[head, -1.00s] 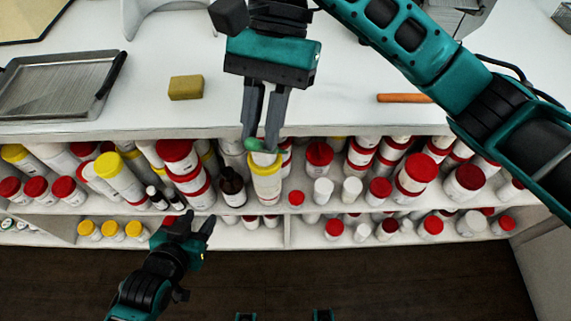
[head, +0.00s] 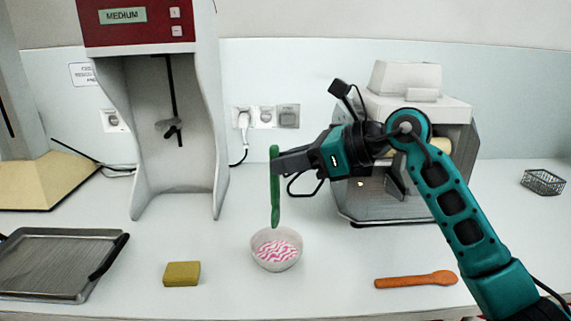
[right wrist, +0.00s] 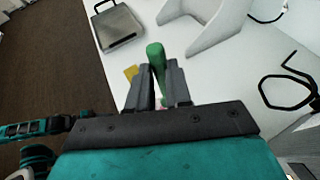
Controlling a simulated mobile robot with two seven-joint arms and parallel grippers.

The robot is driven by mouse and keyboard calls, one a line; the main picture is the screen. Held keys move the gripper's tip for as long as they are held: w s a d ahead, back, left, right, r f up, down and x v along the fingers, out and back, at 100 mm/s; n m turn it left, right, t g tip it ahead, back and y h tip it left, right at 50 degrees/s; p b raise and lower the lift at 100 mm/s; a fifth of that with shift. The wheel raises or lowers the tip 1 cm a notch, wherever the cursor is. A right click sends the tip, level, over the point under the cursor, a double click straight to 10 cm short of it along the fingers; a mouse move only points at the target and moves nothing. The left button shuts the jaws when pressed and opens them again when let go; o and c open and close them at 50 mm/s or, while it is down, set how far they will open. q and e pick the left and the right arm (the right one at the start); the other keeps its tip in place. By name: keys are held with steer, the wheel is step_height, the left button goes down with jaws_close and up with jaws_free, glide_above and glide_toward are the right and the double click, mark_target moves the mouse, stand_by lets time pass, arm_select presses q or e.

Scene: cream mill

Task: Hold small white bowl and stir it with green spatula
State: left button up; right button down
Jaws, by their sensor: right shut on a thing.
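The small white bowl (head: 257,261) stands on the counter and holds pink-and-white striped contents (head: 278,249). My right gripper (head: 277,165) is shut on the green spatula (head: 275,200), which hangs upright. Its lower end appears at the bowl's far rim; I cannot tell if it is over the bowl or behind it. In the right wrist view the spatula (right wrist: 156,60) sticks out between the fingers (right wrist: 160,85), and the bowl is mostly hidden. Part of my left arm, seemingly with its gripper (right wrist: 40,128), shows at the lower left there; its finger state is unclear.
A yellow sponge (head: 182,274) lies left of the bowl, an orange spoon (head: 416,281) right. A metal tray (head: 50,262) is at far left. A mixer marked MEDIUM (head: 137,30) and a grey machine (head: 420,110) stand behind. The counter around the bowl is clear.

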mark_target(279, 203)
steer(key=shift+f, duration=3.9)
